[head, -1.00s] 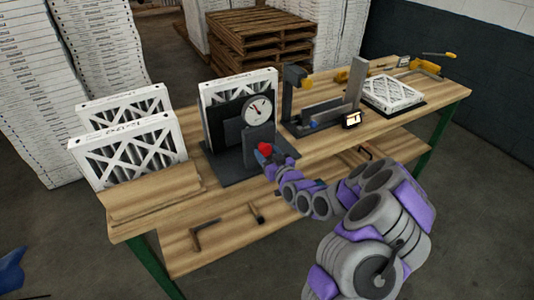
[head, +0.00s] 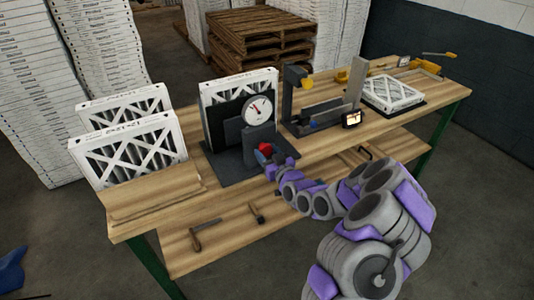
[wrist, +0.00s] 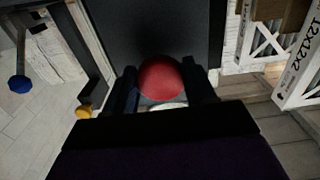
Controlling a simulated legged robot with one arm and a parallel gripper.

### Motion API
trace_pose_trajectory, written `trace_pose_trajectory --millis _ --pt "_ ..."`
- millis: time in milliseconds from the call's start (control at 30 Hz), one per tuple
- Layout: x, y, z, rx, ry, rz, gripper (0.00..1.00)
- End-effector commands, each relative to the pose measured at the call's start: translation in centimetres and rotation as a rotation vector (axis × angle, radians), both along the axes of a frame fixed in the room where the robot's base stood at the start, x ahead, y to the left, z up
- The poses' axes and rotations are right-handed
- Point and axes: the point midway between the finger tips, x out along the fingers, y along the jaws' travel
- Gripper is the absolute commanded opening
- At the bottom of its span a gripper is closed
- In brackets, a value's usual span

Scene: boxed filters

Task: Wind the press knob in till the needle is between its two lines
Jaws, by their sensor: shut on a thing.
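The red press knob (head: 265,148) is on the front of the dark grey press (head: 260,136) on the bench. In the wrist view the red knob (wrist: 161,78) sits between my two fingers. My gripper (head: 266,153) is shut on the knob; it fills the lower part of the wrist view (wrist: 165,90). The round white dial (head: 257,109) stands above the knob with a dark needle and red marks. The picture is too small to tell whether the needle lies between its two lines. A white-framed filter (head: 240,86) stands upright behind the press plate.
Two filters (head: 125,148) stand upright on the left of the bench (head: 330,147). A grey fixture (head: 322,115) with a small screen (head: 352,119) is right of the press. Another filter (head: 391,92) lies farther right. Tools (head: 207,233) lie on the lower shelf.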

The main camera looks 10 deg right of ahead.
Motion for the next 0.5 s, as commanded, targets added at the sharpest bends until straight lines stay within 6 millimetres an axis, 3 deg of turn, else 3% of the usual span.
trace_pose_trajectory --millis 233,267,500 --pt "-0.01 0.00 -0.03 0.000 0.001 0.000 0.24" --pt "-0.01 -0.01 -0.02 0.000 0.001 0.000 0.58" --pt "0.00 -0.01 -0.02 0.000 0.000 0.000 0.80"
